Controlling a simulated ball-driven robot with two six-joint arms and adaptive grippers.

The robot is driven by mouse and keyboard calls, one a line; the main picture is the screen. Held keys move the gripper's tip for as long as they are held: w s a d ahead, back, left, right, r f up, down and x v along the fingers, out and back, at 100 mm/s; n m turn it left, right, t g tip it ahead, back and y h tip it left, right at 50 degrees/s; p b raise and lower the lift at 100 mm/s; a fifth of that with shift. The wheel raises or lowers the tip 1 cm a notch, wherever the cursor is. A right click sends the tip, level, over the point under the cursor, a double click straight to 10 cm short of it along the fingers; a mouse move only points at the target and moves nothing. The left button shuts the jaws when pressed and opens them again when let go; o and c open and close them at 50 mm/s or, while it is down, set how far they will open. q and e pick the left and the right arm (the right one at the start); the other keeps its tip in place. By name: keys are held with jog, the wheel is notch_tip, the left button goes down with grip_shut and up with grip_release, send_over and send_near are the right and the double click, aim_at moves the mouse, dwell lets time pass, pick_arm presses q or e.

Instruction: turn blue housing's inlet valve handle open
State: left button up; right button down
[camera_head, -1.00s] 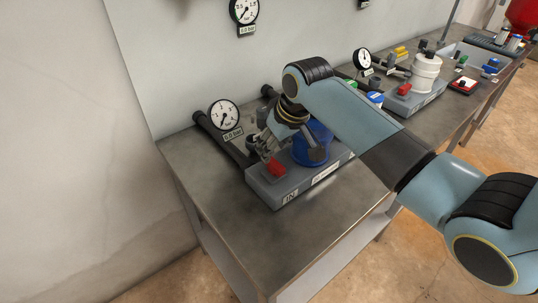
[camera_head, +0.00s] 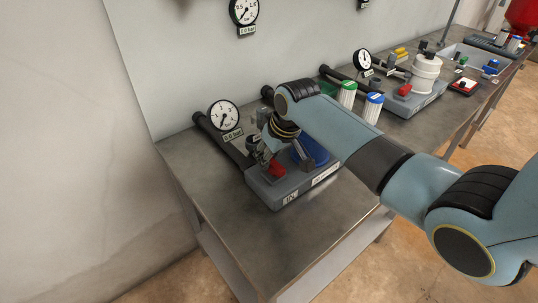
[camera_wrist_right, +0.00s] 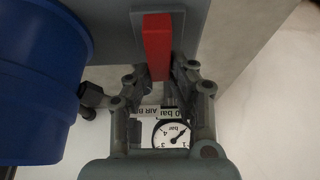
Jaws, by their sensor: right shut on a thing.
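The blue housing (camera_head: 314,149) stands on a grey base block marked IN, partly hidden by my right arm. The red inlet valve handle (camera_head: 277,170) is at the block's front left, beside the housing. In the right wrist view, the handle (camera_wrist_right: 157,45) is a straight red bar with its lower end between the fingertips. My right gripper (camera_wrist_right: 158,84) is shut on it; it also shows in the head view (camera_head: 268,160), reaching down from above. The blue housing (camera_wrist_right: 40,80) fills the left of the wrist view. My left gripper is not in view.
A gauge (camera_head: 224,115) labelled 0.0 bar stands behind the block on a dark pipe. Green-capped (camera_head: 347,95) and blue-capped (camera_head: 372,107) white cartridges stand beyond my arm. A white housing (camera_head: 425,73) stands farther right. The bench's front left (camera_head: 235,225) is clear.

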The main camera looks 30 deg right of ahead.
jog(key=shift+n, duration=0.3)
jog(key=shift+a+r+n+y+p, duration=0.15)
jog(key=shift+n+y+p, duration=0.25)
jog(key=shift+n+p, duration=0.45)
jog(key=shift+s+a+n+g+y, duration=0.15)
jog(key=shift+n+g+y, duration=0.2)
jog(key=shift+n, duration=0.6)
jog(key=shift+a+n+y, duration=0.15)
jog(key=shift+n+y, duration=0.3)
jog(key=shift+n, duration=0.55)
jog(key=n, duration=0.1)
jog(key=n+g, duration=0.1)
jog(key=n, duration=0.1)
jog(key=shift+s+a+f+y+b, duration=0.2)
jog(key=shift+y+b, duration=0.1)
jog(key=shift+y, duration=0.1)
jog(key=shift+s+a+n+g+b, duration=0.15)
jog(key=shift+n+g+b, duration=0.25)
jog(key=shift+n, duration=0.8)
jog(key=shift+y, duration=0.3)
